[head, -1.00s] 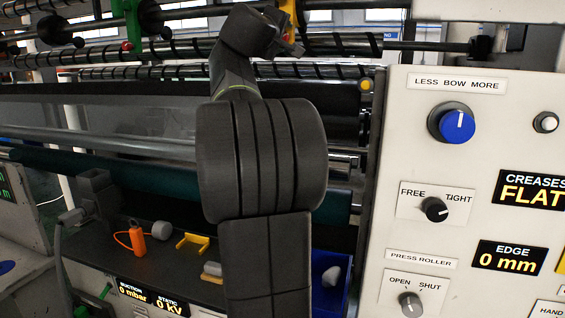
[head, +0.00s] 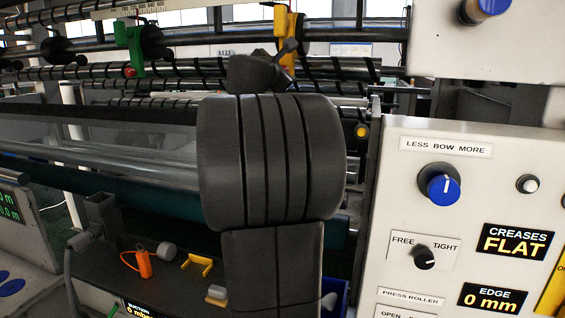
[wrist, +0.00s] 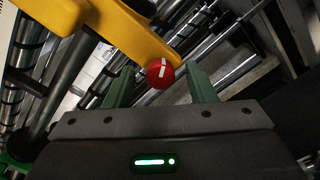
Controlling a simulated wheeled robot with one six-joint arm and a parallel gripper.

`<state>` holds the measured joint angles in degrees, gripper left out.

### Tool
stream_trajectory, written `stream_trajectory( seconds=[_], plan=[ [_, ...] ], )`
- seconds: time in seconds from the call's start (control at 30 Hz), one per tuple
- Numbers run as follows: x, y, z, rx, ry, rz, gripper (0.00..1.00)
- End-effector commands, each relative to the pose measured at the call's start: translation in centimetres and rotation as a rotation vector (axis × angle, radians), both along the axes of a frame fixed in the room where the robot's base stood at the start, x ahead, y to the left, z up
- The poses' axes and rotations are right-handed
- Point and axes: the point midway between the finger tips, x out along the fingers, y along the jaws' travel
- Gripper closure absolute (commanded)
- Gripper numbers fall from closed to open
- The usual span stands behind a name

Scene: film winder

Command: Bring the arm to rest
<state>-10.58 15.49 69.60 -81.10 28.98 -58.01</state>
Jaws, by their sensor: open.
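My gripper (wrist: 159,86) shows in the wrist view with its two green fingers apart and nothing held between them. A round red knob (wrist: 160,72) with a white mark appears between and beyond the fingertips, at the edge of a yellow arm-like part (wrist: 120,28). I cannot tell how far the fingertips are from it. In the head view my thick dark arm stands in the middle and hides most of the wrist. A dark end part of it shows just in front of a yellow holder (head: 287,28) on the rail.
A green holder (head: 131,42) hangs on the rail to the left. The white control panel (head: 395,180) with its blue knob (head: 439,185) stands close on the right. An orange item (head: 145,264) and a yellow cradle (head: 198,264) lie on the dark shelf below.

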Motion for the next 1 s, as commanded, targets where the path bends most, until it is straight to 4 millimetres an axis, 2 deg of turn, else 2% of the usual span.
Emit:
stream_trajectory(
  seconds=[0.2, 0.37, 0.77, 1.0],
  plan=[
    [0.0, 0.0, 0.2, -0.151, 0.05, 0.001, 0.5],
    [0.0, 0.1, 0.1, -0.195, 0.063, 0.0, 0.5],
    [-0.1, -0.1, 0.1, -0.193, 0.064, -0.003, 0.5],
    [-1.4, -2.2, 0.9, -0.129, 0.062, -0.039, 0.5]
  ],
)
